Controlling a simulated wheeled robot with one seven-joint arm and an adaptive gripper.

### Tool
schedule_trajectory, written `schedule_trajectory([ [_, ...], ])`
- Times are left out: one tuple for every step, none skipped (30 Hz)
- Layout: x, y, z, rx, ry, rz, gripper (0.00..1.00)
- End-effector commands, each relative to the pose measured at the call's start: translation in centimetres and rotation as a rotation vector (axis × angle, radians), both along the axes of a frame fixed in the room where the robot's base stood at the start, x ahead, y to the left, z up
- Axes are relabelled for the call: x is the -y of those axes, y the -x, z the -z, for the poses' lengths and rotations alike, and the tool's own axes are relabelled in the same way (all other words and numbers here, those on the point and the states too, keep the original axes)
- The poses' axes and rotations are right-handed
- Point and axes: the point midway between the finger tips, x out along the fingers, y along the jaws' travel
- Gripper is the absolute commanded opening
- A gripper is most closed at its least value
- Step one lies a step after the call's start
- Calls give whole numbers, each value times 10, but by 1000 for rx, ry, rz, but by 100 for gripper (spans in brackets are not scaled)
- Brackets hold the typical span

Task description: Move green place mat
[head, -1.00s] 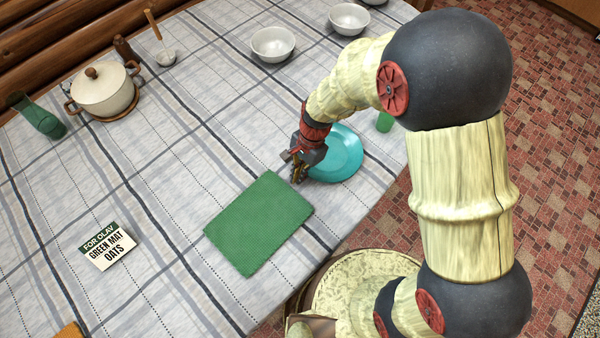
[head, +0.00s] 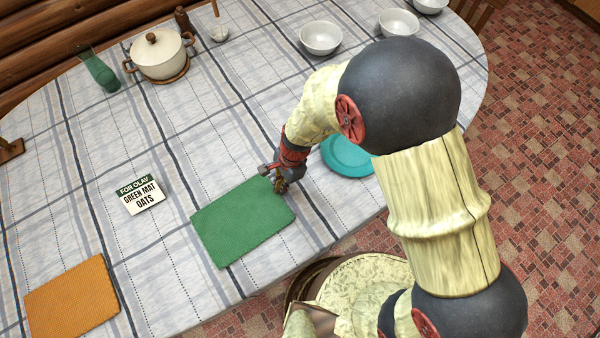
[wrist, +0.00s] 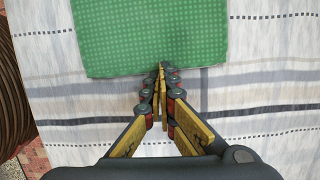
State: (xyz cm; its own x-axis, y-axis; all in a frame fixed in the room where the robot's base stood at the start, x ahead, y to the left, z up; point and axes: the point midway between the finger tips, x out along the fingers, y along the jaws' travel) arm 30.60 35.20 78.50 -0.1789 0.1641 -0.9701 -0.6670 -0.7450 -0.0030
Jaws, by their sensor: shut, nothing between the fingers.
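The green place mat (head: 243,220) lies flat on the cloth-covered table, near its front edge. My gripper (head: 280,187) is at the mat's upper right corner in the head view. In the wrist view the mat (wrist: 150,35) fills the upper middle, and my gripper (wrist: 160,70) has its fingertips together at the mat's near edge. The fingers are shut with nothing between them. Whether the tips touch the mat or hover over it, I cannot tell.
A teal plate (head: 347,158) lies just right of my gripper, partly hidden by the arm. A card (head: 140,195) reading "FOR OLAV GREEN MAT OATS" stands left of the mat. An orange mat (head: 72,300) lies at the lower left. A white pot (head: 160,57) and bowls (head: 320,38) stand farther back.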

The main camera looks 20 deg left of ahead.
Motion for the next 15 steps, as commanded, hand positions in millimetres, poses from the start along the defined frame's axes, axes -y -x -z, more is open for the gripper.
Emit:
schedule_trajectory([
  [-7, 13, 0, -6, 5, -6, 0],
  [-11, 18, 0, -5, 6, -7, 0],
  [-17, 25, 0, -6, 5, -5, 0],
  [-22, 31, 0, -6, 6, -7, 0],
  [-26, 36, 0, -6, 6, -7, 0],
  [-33, 43, 0, -6, 7, -6, 0],
  [-37, 49, 1, -6, 7, -5, 0],
  [-42, 54, 1, -7, 8, -7, 0],
  [-48, 61, 1, -7, 8, -8, 0],
  [-53, 66, 1, -6, 7, -7, 0],
  [-57, 72, 1, -6, 7, -7, 0],
  [-64, 78, 1, -5, 7, -6, 0],
  [-68, 84, 1, -6, 7, -8, 0],
  [-73, 90, 1, -7, 8, -7, 0],
  [-79, 97, 1, -6, 9, -7, 0],
])
